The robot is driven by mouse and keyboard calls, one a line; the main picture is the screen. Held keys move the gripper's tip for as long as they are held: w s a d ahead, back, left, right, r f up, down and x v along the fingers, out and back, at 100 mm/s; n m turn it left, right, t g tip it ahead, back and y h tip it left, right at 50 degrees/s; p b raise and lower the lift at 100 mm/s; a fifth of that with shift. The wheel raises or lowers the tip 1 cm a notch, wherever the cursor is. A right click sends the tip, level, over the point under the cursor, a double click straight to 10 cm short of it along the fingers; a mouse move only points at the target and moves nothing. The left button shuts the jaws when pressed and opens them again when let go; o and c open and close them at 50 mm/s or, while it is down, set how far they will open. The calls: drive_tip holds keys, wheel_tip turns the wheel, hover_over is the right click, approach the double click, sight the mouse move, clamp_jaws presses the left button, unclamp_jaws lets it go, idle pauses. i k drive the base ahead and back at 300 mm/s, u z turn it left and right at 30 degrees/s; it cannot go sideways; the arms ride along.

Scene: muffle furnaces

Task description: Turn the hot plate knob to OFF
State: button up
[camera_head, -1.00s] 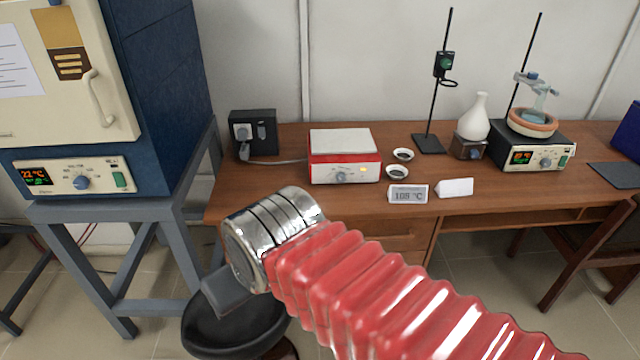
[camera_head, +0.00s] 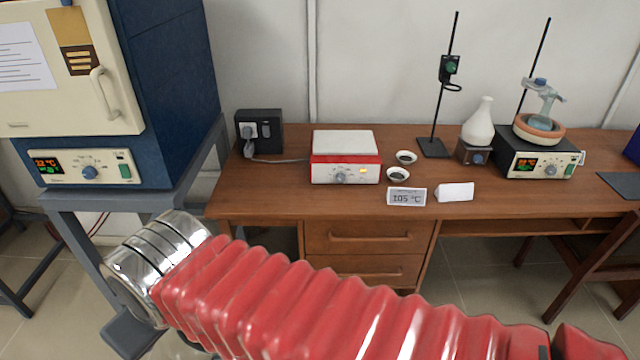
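A red and white hot plate (camera_head: 345,158) with a pale square top sits on the wooden desk. Its grey-blue knob (camera_head: 340,178) is on the front panel, with a lit amber lamp to the right of it. The knob's pointer is too small to read. My arm, red bellows with a shiny metal collar, crosses the lower part of the view. Only a grey piece of my gripper (camera_head: 132,335) shows below the collar, at the lower left. It is well apart from the knob, and its fingers are not clearly seen.
A display card (camera_head: 406,197) reading 105 °C and a blank white card (camera_head: 455,192) stand near the desk's front edge. Two small dishes (camera_head: 398,174) lie right of the hot plate. A blue furnace (camera_head: 165,90) stands left. A second heater (camera_head: 540,160) is at right.

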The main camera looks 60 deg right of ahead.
sight(340, 177)
drive_tip(key=u, duration=0.25)
drive_tip(key=k, duration=1)
drive_tip(key=z, duration=0.6)
drive_tip(key=i, duration=1)
drive_tip(key=z, duration=0.1)
